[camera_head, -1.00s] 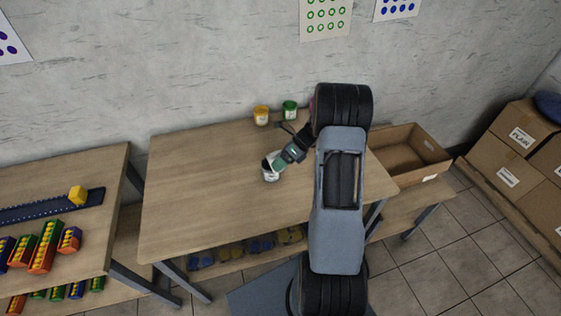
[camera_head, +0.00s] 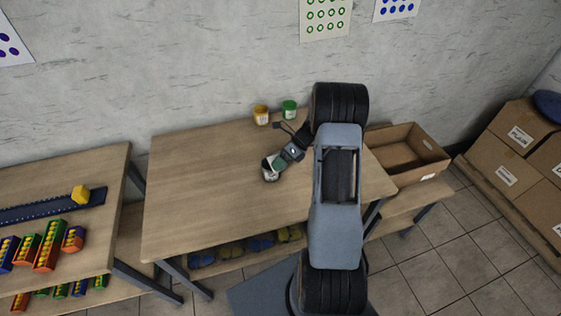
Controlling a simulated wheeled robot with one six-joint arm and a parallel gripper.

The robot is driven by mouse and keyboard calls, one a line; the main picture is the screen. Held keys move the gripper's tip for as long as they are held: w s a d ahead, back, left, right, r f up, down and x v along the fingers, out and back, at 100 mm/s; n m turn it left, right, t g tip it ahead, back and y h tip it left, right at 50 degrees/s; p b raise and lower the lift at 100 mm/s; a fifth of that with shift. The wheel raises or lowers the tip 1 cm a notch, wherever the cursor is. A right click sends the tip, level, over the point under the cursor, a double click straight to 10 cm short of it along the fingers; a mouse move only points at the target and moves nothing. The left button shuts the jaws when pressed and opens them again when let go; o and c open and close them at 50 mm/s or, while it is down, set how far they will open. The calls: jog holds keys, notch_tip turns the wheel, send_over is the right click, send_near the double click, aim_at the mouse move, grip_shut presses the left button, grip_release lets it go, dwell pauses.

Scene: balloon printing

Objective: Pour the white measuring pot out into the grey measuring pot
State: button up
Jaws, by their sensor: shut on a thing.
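My gripper (camera_head: 279,161) is over the middle of the table, right of its centre, pointing down and left. It is shut on a small pale pot, taken to be the white measuring pot (camera_head: 267,164), which looks tilted at the fingertips. Just below it a small greyish pot with a pale label, taken to be the grey measuring pot (camera_head: 270,175), stands on the table (camera_head: 200,190). The two overlap in this view, so their rims and any contact are hard to make out. What is inside either pot, and any stream between them, cannot be seen.
An open cardboard box (camera_head: 425,165) is at the right. The left table (camera_head: 60,180) holds coloured blocks and a dark rail. The table's left half is clear.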

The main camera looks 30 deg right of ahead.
jog(key=shift+m+g+p, duration=0.3)
jog(key=shift+g+p, duration=0.3)
jog(key=shift+p, duration=0.6)
dwell(1.1)
jog(key=shift+w+m+g+h, duration=0.1)
jog(key=shift+m+g+h, duration=0.25)
jog(key=shift+g, duration=0.35)
dwell(0.8)
jog(key=shift+w+f+m+g, duration=0.2)
jog(key=shift+m+g, duration=0.2)
jog(key=shift+g, duration=0.25)
jog(key=shift+w+f+m+g, duration=0.15)
jog(key=shift+m+g, duration=0.2)
jog(key=shift+g, duration=0.3)
dwell(1.2)
jog(key=shift+w+a+r+m+g, duration=0.1)
jog(key=shift+w+r+m+g, duration=0.15)
jog(key=shift+m+g, duration=0.25)
dwell(1.3)
